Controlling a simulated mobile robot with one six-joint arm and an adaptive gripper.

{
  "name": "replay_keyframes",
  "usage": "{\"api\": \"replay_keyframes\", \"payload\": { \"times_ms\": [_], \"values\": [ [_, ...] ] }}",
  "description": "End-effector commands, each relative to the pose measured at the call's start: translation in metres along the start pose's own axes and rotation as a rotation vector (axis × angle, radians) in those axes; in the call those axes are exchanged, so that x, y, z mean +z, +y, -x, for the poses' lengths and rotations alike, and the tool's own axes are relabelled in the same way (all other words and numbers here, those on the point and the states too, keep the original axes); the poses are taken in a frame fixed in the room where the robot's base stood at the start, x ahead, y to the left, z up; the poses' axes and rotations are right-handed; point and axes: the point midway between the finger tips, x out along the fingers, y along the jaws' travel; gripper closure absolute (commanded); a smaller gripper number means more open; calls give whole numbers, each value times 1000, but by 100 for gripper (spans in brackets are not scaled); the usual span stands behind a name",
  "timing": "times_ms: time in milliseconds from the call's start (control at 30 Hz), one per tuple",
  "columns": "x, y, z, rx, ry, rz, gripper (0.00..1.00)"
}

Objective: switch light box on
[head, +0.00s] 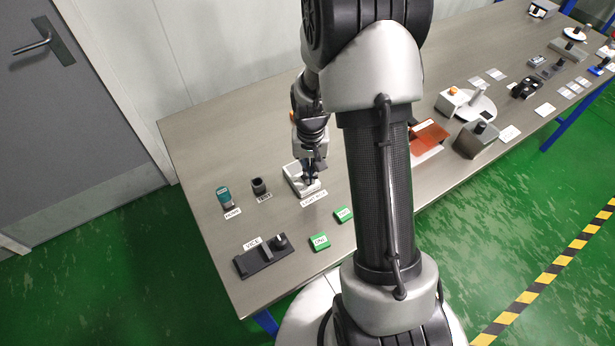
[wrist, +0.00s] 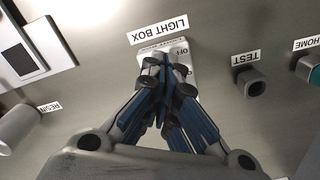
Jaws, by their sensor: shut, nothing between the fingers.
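The light box switch plate (wrist: 180,50) is pale and lies just beyond my fingertips in the wrist view, with "OFF" lettering partly visible. The LIGHT BOX label (wrist: 160,29) is beside it. My gripper (wrist: 166,84) is shut and empty, and its fingers cover much of the plate and hide the switch itself. In the head view my gripper (head: 310,179) points down over a small white box (head: 292,178) behind the LIGHT BOX label (head: 314,198). I cannot tell whether the fingertips touch the plate.
The TEST socket (head: 259,186) and the teal HOME piece (head: 224,195) stand to the left on the metal table (head: 200,130). In the wrist view, a white framed panel (wrist: 58,45) is at upper left.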

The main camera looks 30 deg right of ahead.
Motion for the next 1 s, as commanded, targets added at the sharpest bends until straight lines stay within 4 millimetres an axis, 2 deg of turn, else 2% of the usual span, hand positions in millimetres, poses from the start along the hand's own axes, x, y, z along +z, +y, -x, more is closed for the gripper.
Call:
{"api": "replay_keyframes", "payload": {
  "times_ms": [1000],
  "values": [
    [0,0,-8,0,0,0,100]
  ]
}}
